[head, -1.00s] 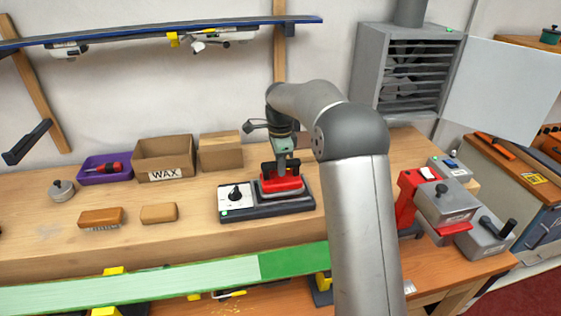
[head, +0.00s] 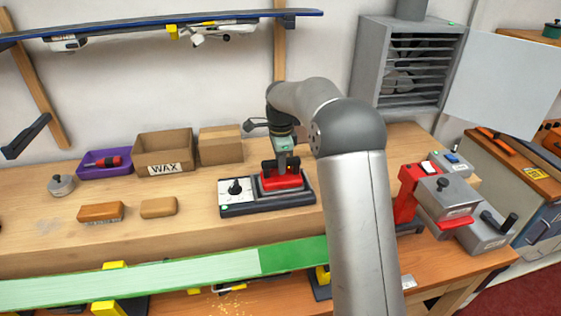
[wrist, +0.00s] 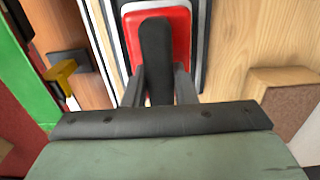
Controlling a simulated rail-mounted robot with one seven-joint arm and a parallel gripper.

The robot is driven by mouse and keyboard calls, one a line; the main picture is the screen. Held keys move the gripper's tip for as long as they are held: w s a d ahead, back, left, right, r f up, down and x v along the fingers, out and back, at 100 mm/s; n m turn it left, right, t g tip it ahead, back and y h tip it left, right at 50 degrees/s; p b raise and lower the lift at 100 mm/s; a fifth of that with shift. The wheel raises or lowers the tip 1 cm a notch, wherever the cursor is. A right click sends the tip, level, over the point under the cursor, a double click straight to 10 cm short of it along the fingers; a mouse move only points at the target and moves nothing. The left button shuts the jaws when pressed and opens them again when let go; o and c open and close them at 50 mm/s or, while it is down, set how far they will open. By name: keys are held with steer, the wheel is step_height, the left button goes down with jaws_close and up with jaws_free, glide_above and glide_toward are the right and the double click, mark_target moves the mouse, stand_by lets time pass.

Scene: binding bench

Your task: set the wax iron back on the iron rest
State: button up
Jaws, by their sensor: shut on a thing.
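The wax iron (head: 283,182) has a red body and a black handle. It is at the right part of the iron rest (head: 260,210), a dark base with a white panel and black knob. My gripper (head: 281,165) is above it, shut on the handle. In the wrist view the black handle (wrist: 157,50) stands between the two fingers of my gripper (wrist: 159,88), with the red body (wrist: 181,30) below. The iron looks level and lined up with the rest. I cannot tell whether it touches or hovers just above. Its underside is hidden.
A WAX box (head: 164,155), another cardboard box (head: 220,146) and a purple tray (head: 92,170) stand left behind the rest. Two brown blocks (head: 101,212) (head: 158,208) lie left. A green ski (head: 180,274) runs along the front. A red and grey machine (head: 440,200) stands right.

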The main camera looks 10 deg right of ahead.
steer(key=o, duration=1)
steer(key=shift+r, duration=0.1)
steer(key=shift+o, duration=0.2)
step_height(320, 180, up, 16)
steer(key=s+f+n, duration=0.1)
steer(key=s+n, duration=0.7)
steer(key=s, duration=0.7)
steer(key=s+f+n, duration=0.5)
steer(key=s+f, duration=0.2)
steer(key=s, duration=0.5)
steer(key=s+f+n, duration=0.5)
steer(key=s+f, duration=0.2)
steer(key=s, duration=0.4)
steer(key=shift+s+t, duration=0.35)
steer(key=shift+t, duration=0.05)
